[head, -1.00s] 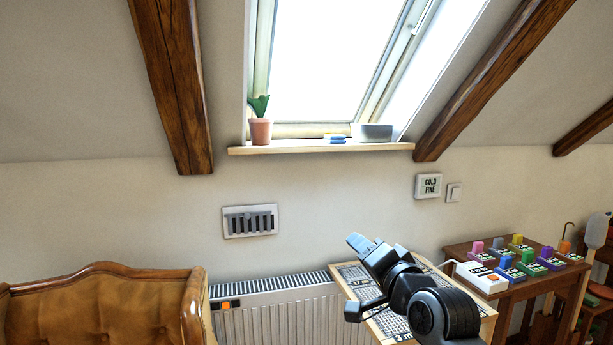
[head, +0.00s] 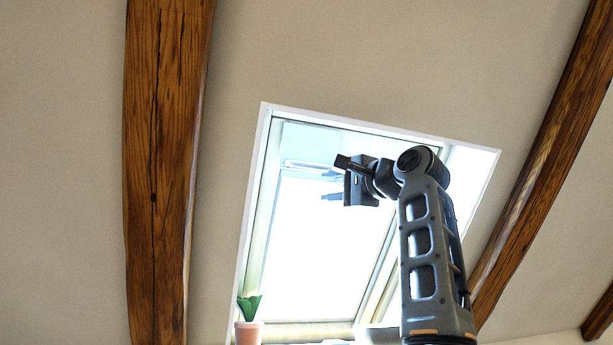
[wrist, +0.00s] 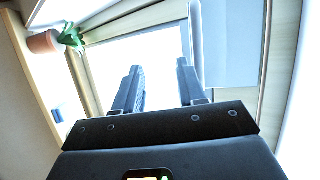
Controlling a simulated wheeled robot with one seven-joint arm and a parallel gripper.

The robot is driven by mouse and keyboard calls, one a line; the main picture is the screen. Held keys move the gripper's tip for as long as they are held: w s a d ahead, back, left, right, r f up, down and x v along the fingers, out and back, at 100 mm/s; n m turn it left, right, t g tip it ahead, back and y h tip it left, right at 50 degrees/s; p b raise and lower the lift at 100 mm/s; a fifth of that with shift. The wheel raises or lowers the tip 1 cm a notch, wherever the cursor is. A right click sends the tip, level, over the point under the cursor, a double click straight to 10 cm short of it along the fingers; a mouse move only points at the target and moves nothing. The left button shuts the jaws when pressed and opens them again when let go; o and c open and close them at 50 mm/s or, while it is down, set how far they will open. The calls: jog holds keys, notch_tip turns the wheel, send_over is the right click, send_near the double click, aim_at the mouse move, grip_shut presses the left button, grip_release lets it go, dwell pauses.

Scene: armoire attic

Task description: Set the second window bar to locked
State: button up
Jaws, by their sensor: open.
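The roof window (head: 330,245) is set in the sloping ceiling. Its bar (head: 300,165) is a pale strip across the top of the sash, partly behind my gripper. In the wrist view the bar (wrist: 196,42) runs up and down just right of my fingertips. My gripper (head: 336,178) is raised in front of the upper part of the window. It is open and empty, and both fingers (wrist: 158,68) point at the window in the wrist view. I cannot tell whether the fingers touch the bar, or how the bar is set.
A potted plant (head: 249,333) stands at the window's lower left, also in the wrist view (wrist: 45,42). Wooden beams flank the window at left (head: 165,170) and right (head: 530,170). The ceiling between them is otherwise bare.

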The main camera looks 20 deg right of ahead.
aim_at(316, 167)
jog(key=shift+y, duration=0.3)
jog(key=r, duration=0.3)
jog(key=s+r, duration=0.1)
jog(key=shift+s+a+r, duration=0.1)
jog(key=shift+a+r, duration=0.15)
jog(key=shift+r, duration=0.15)
jog(key=p+x, duration=0.3)
jog(key=x, duration=0.3)
jog(key=shift+w+r, duration=0.1)
jog(key=shift+w, duration=0.1)
jog(key=shift+w+a, duration=0.3)
jog(key=shift+w, duration=0.25)
grip_shut()
